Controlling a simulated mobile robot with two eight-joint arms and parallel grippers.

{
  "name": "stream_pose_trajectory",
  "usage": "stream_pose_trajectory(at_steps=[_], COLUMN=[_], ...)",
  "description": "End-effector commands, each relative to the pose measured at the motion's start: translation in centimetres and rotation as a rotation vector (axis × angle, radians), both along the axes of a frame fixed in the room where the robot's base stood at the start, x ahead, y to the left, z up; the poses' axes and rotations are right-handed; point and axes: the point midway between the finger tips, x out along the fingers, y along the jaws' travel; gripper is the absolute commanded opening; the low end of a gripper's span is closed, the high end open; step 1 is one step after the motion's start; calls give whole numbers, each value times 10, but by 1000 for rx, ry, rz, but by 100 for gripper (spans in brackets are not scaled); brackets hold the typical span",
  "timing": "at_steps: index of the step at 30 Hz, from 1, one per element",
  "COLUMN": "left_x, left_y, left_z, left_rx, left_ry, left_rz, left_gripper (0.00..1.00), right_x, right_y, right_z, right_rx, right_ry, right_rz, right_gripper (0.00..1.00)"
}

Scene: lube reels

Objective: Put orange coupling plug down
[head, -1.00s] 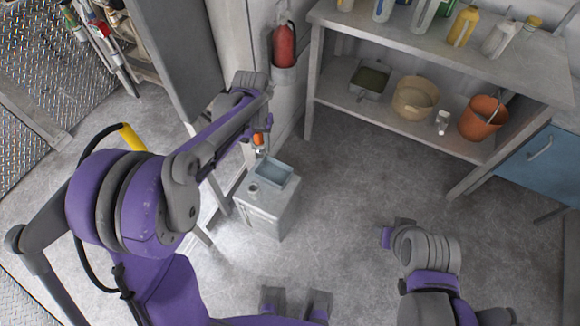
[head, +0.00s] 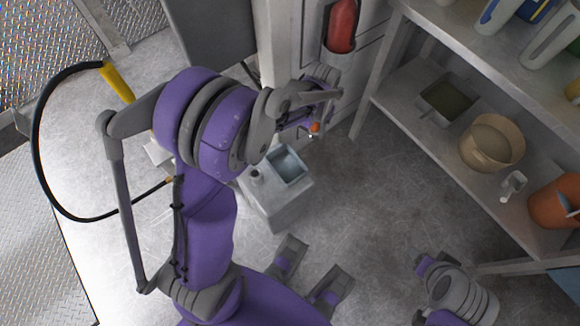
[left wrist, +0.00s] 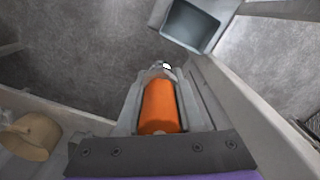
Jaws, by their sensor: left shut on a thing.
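The orange coupling plug (head: 315,127) is held by my left gripper (head: 312,128) above the floor, to the right of and higher in the picture than a grey cabinet's blue-grey tray. In the left wrist view the plug (left wrist: 160,106) lies between the jaws (left wrist: 158,100), its metal tip pointing away from the wrist. My left gripper is shut on it. The tray (head: 286,164) sits on top of the small grey cabinet (head: 277,204); it also shows at the top of the left wrist view (left wrist: 190,27). My right arm shows at the lower right, but its jaws cannot be made out.
A shelf unit (head: 375,140) at the right holds a square pan (head: 446,98), a tan bucket (head: 491,143) and an orange bucket (head: 556,212). A red extinguisher (head: 341,25) hangs on the wall. A black hose (head: 38,140) runs at the left. Floor right of the cabinet is clear.

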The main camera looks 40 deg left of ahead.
Motion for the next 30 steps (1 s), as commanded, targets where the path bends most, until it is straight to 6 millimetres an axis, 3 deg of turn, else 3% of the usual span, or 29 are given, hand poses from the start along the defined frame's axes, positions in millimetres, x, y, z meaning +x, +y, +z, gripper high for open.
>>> stream_pose_trajectory(at_steps=[1, 3, 9, 17, 24, 30], left_x=[-9, -19, -39, -49, -49, -49], left_y=[10, 20, 42, 52, 53, 52], left_z=[-41, -74, -146, -182, -225, -240], left_rx=[1, 2, 4, 7, 6, 6], left_ry=[5, 4, 2, -3, -3, -3], left_rz=[39, 88, 197, 252, 253, 253], left_gripper=[0, 0, 0, 0, 0, 0], right_x=[-1, 0, 4, 7, 10, 11], right_y=[0, 0, 0, 0, 0, 0], right_z=[-33, -58, -113, -137, -152, -157], right_rx=[0, 0, 0, 0, 0, 0], right_ry=[11, 19, 38, 46, 50, 50], right_rz=[0, 0, 0, 0, 0, 0], right_gripper=[66, 66, 66, 66, 66, 66])
